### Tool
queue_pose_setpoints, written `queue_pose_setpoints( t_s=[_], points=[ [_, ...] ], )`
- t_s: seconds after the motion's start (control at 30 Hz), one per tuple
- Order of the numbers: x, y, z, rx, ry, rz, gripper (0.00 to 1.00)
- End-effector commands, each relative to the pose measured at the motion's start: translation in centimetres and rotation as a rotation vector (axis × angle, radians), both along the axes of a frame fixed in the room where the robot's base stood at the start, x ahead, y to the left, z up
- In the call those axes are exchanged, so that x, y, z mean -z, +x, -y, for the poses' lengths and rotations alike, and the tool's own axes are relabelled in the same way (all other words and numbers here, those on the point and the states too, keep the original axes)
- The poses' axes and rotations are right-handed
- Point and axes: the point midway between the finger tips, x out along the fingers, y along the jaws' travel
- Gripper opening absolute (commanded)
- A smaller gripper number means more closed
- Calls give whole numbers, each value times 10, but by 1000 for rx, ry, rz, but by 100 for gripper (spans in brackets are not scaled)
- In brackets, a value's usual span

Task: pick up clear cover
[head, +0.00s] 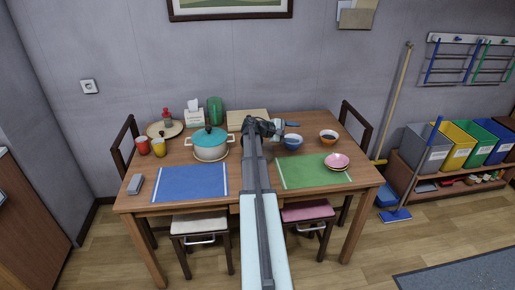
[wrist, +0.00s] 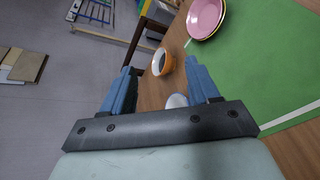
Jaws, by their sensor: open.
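I cannot make out a clear cover for certain in either view. My gripper (head: 286,129) is over the back middle of the table, its blue fingers pointing right; in the wrist view (wrist: 160,68) they are apart with nothing held. A blue bowl (head: 292,142) stands just below and beside the fingers in the head view. A whitish rounded thing (wrist: 177,101) shows between the fingers in the wrist view, partly hidden by the gripper. An orange bowl (head: 328,136) with dark contents stands further right; it also shows beyond the fingertips in the wrist view (wrist: 157,64).
A teal-lidded pot (head: 210,145), a green cylinder (head: 215,111), a tissue box (head: 194,118) and cups are left on the table. Pink plates (head: 337,160) sit on the green mat (head: 300,174). The blue mat (head: 190,184) is bare. My arm hides the table's middle.

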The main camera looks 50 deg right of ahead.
Motion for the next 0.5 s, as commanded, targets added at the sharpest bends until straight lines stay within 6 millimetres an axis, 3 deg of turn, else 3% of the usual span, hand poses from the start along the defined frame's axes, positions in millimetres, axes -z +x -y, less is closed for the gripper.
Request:
queue_pose_setpoints(
  t_s=[0.03,0.2,0.37,0.5],
  points=[
    [-15,17,2,-12,-3,32,60],
    [-47,57,-2,-35,22,145,60],
    [-70,92,-8,-25,46,307,60],
    [-85,124,-15,39,63,534,60]
  ],
)
